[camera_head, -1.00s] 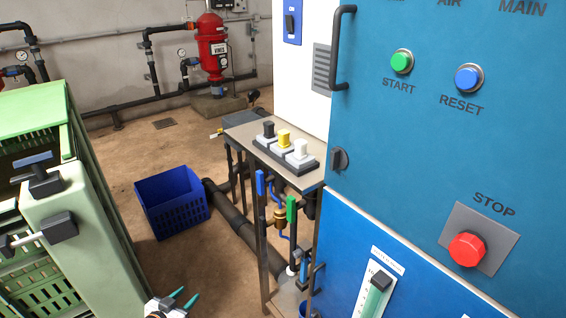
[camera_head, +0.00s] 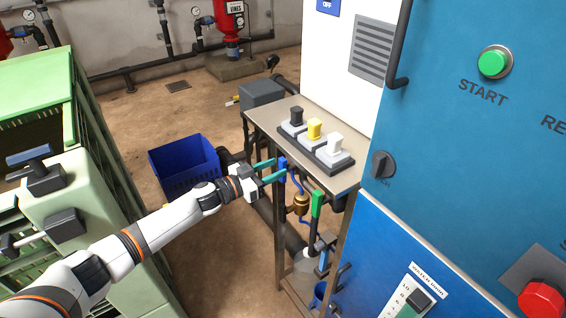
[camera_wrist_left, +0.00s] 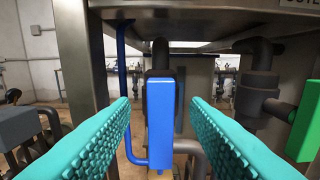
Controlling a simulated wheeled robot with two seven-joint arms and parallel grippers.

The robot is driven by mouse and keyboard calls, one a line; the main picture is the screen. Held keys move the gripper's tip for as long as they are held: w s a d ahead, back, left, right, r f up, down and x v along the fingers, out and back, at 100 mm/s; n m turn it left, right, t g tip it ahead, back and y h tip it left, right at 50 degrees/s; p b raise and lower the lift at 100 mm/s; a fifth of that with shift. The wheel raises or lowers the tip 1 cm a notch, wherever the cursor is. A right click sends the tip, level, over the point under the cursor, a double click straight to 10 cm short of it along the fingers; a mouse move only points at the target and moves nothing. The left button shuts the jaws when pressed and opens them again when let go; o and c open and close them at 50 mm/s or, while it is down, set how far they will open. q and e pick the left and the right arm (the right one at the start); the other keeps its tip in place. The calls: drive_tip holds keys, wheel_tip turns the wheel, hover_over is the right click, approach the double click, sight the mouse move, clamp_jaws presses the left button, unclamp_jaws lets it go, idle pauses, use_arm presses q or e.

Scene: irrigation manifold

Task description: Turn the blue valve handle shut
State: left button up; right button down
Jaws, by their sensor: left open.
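The blue valve handle (camera_head: 282,169) hangs upright under the front edge of a steel table, on a dark pipe. In the left wrist view the blue handle (camera_wrist_left: 161,122) stands upright between my two teal fingers, slightly beyond their tips, with a gap on each side. My left gripper (camera_head: 268,170) is open and empty, its fingertips close to the handle. It also shows in the left wrist view (camera_wrist_left: 162,110). My right gripper is not in view.
A green handle (camera_head: 317,204) hangs to the right, with a brass fitting (camera_head: 301,204) between. The steel table (camera_head: 270,118) carries black, yellow and white switches. A blue control cabinet (camera_head: 440,190) stands right, a blue crate (camera_head: 184,165) and green bin (camera_head: 85,150) left.

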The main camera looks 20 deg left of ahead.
sight(280, 166)
use_arm(q)
drive_tip(key=shift+x, duration=1.2)
drive_tip(key=shift+w+d, duration=0.35)
drive_tip(key=shift+w, duration=0.05)
clamp_jaws()
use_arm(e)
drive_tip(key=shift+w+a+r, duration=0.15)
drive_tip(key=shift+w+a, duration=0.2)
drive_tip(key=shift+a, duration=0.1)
